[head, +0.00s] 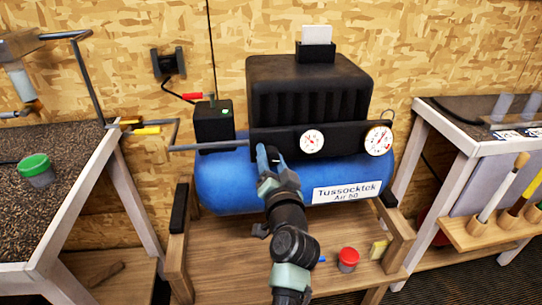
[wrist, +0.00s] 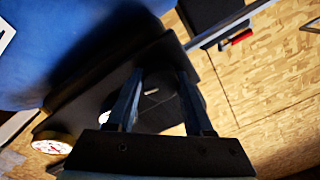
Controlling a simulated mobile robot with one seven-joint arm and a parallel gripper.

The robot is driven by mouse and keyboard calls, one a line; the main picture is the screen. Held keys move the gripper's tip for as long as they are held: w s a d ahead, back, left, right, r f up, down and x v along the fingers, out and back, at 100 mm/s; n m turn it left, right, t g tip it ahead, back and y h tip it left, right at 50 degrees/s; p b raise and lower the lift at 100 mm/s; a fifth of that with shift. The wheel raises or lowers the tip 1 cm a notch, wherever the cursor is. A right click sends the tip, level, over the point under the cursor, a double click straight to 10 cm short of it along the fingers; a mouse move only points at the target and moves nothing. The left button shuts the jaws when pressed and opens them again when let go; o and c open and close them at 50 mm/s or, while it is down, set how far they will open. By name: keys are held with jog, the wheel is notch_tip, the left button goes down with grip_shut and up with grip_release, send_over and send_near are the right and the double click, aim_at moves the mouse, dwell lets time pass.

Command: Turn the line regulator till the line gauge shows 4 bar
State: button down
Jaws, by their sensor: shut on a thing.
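The blue compressor (head: 225,187) carries a black panel (head: 345,139) with two white gauges. The smaller gauge (head: 312,141) is nearer my gripper, and the larger gauge (head: 379,140) sits at the panel's right end. Both have red needles, but their numbers are too small to read. My gripper (head: 267,155) is at the panel's left end, shut on a dark knob, apparently the line regulator. In the wrist view the fingers (wrist: 159,78) straddle this black knob (wrist: 155,100), dark against the dark panel. The fingers hide most of the knob in the head view.
A black box with a green light (head: 213,122) and a grey pipe (head: 210,146) lie left of the panel. A red-lidded jar (head: 348,258) stands on the wooden stand below. Benches flank the compressor on both sides.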

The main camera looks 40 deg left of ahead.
jog(key=m+p, duration=0.1)
jog(key=m, duration=0.2)
jog(key=shift+m, duration=0.3)
dwell(0.3)
jog(key=shift+c, duration=1.4)
grip_release()
jog(key=v, duration=1.3)
